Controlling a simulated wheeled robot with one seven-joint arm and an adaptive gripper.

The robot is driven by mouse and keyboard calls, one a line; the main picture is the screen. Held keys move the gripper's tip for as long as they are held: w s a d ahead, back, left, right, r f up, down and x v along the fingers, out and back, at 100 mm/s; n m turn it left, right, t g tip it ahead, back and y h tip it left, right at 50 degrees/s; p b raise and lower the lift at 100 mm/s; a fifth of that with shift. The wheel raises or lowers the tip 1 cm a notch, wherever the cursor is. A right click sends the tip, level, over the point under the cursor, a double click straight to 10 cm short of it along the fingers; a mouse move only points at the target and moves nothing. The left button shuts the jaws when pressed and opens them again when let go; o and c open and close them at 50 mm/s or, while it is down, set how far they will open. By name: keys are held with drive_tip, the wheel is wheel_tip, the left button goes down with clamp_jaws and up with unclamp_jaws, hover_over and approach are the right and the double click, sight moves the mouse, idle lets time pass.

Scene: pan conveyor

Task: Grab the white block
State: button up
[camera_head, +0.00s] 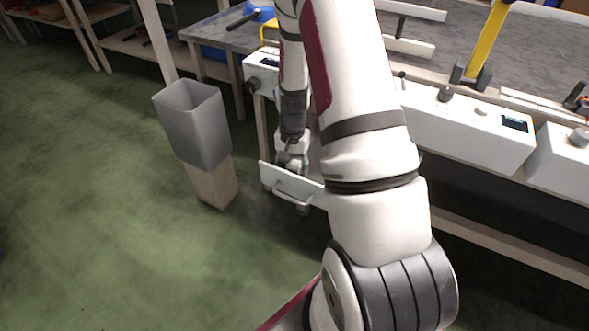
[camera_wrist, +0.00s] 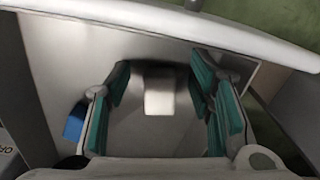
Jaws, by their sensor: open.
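The white block (camera_wrist: 159,97) lies on the grey floor of an open drawer (camera_wrist: 140,40) in the wrist view. My gripper (camera_wrist: 160,88) is open, with its teal-padded fingers on either side of the block. Gaps show between the block and both fingers, so they appear apart. In the head view the drawer front (camera_head: 285,188) has a handle, and my gripper (camera_head: 290,160) points down at the drawer. The block is hidden from the head view.
A blue object (camera_wrist: 75,122) lies in the drawer left of my fingers. The drawer walls stand close around my gripper. A grey bin (camera_head: 195,125) on a wooden post stands left of the drawer. White control boxes (camera_head: 465,130) line the conveyor at right. Green floor is free at left.

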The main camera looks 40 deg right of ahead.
drive_tip(key=shift+c, duration=0.3)
drive_tip(key=c, duration=0.8)
drive_tip(key=shift+r, duration=0.15)
